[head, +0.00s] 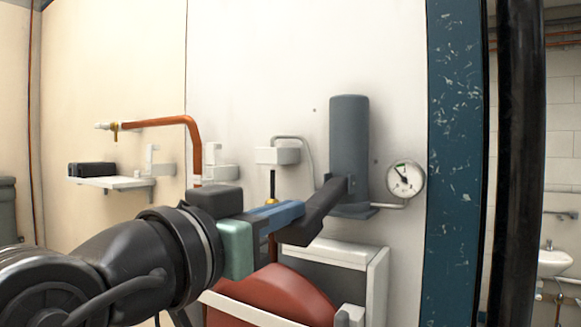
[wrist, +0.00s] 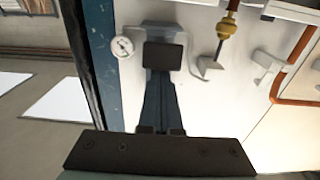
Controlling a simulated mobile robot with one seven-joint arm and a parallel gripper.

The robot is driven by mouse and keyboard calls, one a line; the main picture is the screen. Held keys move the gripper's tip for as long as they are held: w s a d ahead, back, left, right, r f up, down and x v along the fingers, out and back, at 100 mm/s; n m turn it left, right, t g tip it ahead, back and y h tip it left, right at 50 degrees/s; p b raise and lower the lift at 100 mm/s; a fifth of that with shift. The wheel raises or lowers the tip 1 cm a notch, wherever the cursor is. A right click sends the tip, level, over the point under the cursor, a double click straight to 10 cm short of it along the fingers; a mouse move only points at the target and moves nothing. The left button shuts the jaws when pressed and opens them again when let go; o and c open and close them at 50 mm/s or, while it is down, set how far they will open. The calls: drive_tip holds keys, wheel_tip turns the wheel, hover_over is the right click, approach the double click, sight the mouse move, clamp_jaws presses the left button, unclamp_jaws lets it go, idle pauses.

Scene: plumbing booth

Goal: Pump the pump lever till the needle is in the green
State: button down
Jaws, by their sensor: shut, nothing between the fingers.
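The pump is a grey upright cylinder (head: 349,140) on the white wall panel. The round gauge (head: 405,180) is right of the pump. Its needle points up and left near a small green mark; the exact reading is too small to tell.
A copper pipe (head: 195,145) and a small shelf (head: 115,183) are on the wall at left. A red rounded tank (head: 270,297) and a white box frame (head: 375,285) sit below the lever. A blue scratched post (head: 455,150) stands right of the gauge.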

drive_tip(key=shift+w+f+b, duration=0.1)
drive_tip(key=shift+f+b, duration=0.25)
drive_tip(key=shift+f, duration=0.3)
drive_tip(key=shift+d+f, duration=0.1)
drive_tip(key=shift+f, duration=0.1)
